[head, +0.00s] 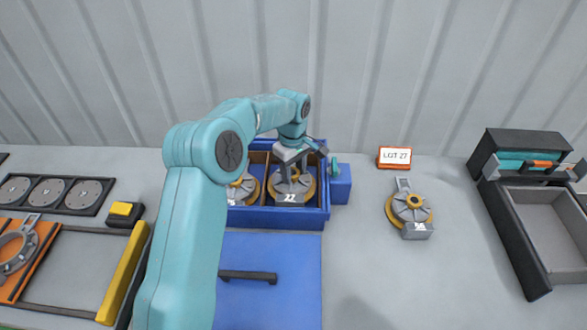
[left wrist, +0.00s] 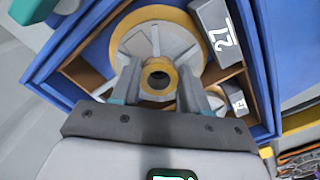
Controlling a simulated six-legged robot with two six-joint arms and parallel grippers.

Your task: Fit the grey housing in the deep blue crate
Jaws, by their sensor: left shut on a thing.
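The deep blue crate (head: 268,218) stands at the back middle, with wooden dividers inside. My left gripper (head: 292,168) reaches down into its right compartment. It is shut on the hub of a grey housing (head: 291,186) with a yellow-ochre rim and a block marked 27. In the left wrist view, the fingers (left wrist: 160,82) stand on both sides of the hub of this housing (left wrist: 137,42). The housing lies within the compartment walls; whether it rests on the floor cannot be told. A second housing (head: 240,190) sits in the left compartment, partly hidden by my arm. My right gripper is not in view.
Another similar housing (head: 412,212) lies on the grey table right of the crate. A LOT 27 sign (head: 395,158) stands behind it. A blue block with a teal part (head: 341,187) adjoins the crate's right side. A blue panel with a black handle (head: 248,276) lies in front.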

